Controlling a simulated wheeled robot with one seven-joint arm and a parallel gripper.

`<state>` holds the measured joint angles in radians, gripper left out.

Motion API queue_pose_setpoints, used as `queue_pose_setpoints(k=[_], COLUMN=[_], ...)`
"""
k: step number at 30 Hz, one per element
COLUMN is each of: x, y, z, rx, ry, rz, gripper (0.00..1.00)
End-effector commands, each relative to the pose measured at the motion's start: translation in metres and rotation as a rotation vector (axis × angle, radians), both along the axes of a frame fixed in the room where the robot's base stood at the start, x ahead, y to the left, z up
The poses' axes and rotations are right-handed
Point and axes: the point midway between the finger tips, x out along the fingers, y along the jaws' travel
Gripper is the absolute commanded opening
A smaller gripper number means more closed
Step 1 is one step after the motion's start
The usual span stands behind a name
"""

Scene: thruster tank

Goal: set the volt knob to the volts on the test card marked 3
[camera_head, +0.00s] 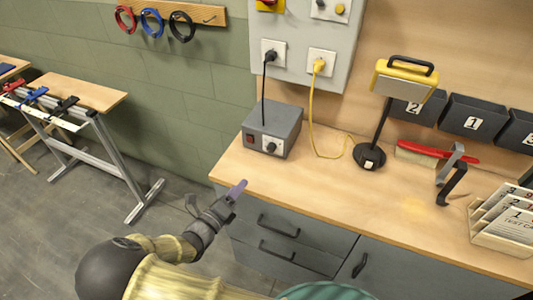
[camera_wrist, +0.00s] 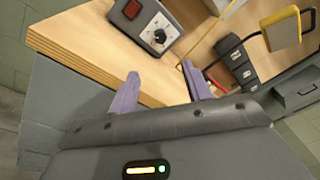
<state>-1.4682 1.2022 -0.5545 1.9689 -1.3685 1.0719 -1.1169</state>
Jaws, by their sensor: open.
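The volt knob (camera_head: 271,147) is a small black knob on a pale plate at the front of a grey box (camera_head: 277,125) on the bench. In the wrist view the knob (camera_wrist: 159,36) shows with a light pointer mark and a scale around it, too small to read. The test cards (camera_head: 507,221) stand in a holder at the right end of the bench; the front one reads 1, with others partly hidden behind. I cannot make out the volts on them. My gripper (camera_head: 238,189) is at the bench's front left edge, apart from the knob. In the wrist view its purple fingers (camera_wrist: 165,95) are open and empty.
A red switch (camera_head: 250,138) sits left of the knob. A yellow lamp (camera_head: 404,77) on a black stand, a red-handled brush (camera_head: 440,151), a black clamp (camera_head: 451,180) and numbered bins (camera_head: 474,117) are further right. The bench front middle is clear.

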Motion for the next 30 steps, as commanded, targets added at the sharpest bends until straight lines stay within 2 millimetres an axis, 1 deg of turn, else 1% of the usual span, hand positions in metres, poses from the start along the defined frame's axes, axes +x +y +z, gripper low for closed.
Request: queue_pose_setpoints(k=[5,8,30], x=[0.011,0.024,0.138], y=[-0.006,-0.014,-0.075], z=[0.001,0.001,0.001], rx=[0.0,0.001,0.003], ry=[0.0,-0.001,-0.001], rz=[-0.002,-0.004,-0.006], gripper=[0.49,0.49,0.49])
